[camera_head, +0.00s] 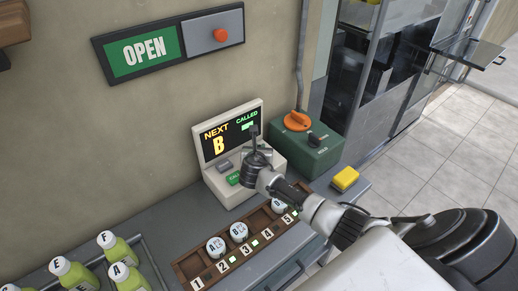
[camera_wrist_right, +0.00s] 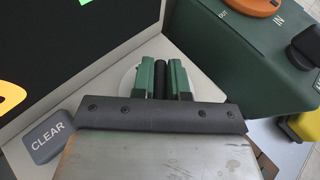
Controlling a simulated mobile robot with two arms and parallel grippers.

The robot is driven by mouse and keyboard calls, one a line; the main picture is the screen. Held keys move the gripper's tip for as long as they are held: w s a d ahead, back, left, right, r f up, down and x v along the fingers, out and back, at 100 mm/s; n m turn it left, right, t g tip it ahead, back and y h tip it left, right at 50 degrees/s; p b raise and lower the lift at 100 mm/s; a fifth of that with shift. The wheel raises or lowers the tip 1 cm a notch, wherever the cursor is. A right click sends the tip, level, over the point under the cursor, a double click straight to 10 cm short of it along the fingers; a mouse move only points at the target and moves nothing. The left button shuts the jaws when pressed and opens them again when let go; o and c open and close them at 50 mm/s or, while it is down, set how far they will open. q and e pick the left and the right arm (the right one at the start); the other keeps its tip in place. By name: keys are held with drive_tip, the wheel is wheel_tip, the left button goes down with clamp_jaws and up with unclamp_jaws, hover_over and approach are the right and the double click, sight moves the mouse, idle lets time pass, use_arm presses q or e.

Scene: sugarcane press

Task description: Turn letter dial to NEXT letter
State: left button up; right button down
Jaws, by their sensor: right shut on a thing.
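The call console (camera_head: 205,136) stands against the wall, and its screen reads NEXT with a yellow B and CALLED with a small green patch. The letter dial is mostly hidden behind my right gripper in the head view; in the wrist view its pale round base (camera_wrist_right: 127,84) shows beside the fingers. My right gripper (camera_wrist_right: 160,78) is shut on the dial's black knob, between its green fingers. In the head view the right gripper (camera_head: 257,157) is at the console's front face, right of the grey CLEAR button (camera_wrist_right: 49,137). My left gripper is not in view.
A green box (camera_head: 318,160) with an orange knob (camera_head: 297,121) stands close to the right of the console. A yellow block (camera_head: 345,179) lies in front of it. A numbered wooden rack (camera_head: 187,270) with round lettered pieces sits below; lettered bottles (camera_head: 74,276) stand front left.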

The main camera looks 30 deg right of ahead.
drive_tip(key=shift+f, duration=0.1)
idle(0.3)
drive_tip(key=c, duration=1.1)
unclamp_jaws()
drive_tip(key=shift+c, duration=0.2)
drive_tip(key=v, duration=1)
drive_tip(key=shift+s+a+r, duration=0.25)
drive_tip(key=shift+f, duration=0.1)
